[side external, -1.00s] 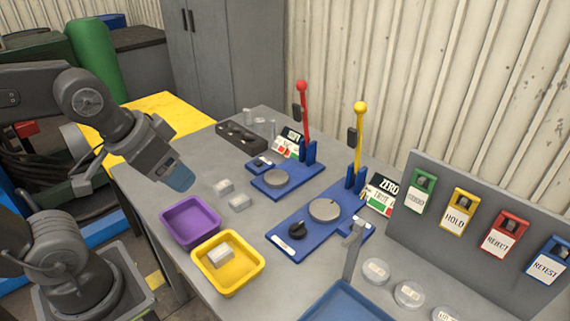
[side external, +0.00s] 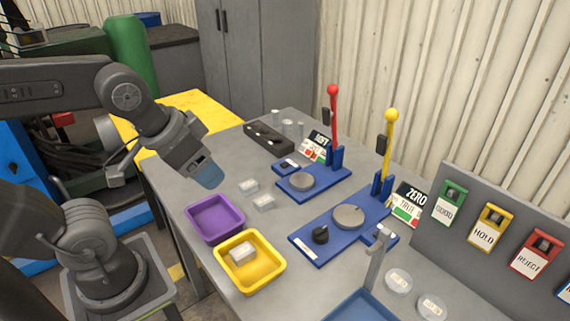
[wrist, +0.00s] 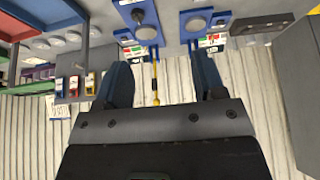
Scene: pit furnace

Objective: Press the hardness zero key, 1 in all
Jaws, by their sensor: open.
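No separate key marked as hardness zero can be made out. My gripper (side external: 208,175) is open and empty, above the near left part of the bench, left of both stations and apart from them. In the wrist view its two blue fingers (wrist: 163,65) are spread, with the yellow lever (wrist: 155,75) seen between them.
A smaller blue station (side external: 315,187) with a red lever (side external: 333,125) stands behind. A purple tray (side external: 200,230) and a yellow tray (side external: 240,283) lie at the front. A grey post (side external: 375,262) and a panel (side external: 465,260) with coloured labelled holders stand right.

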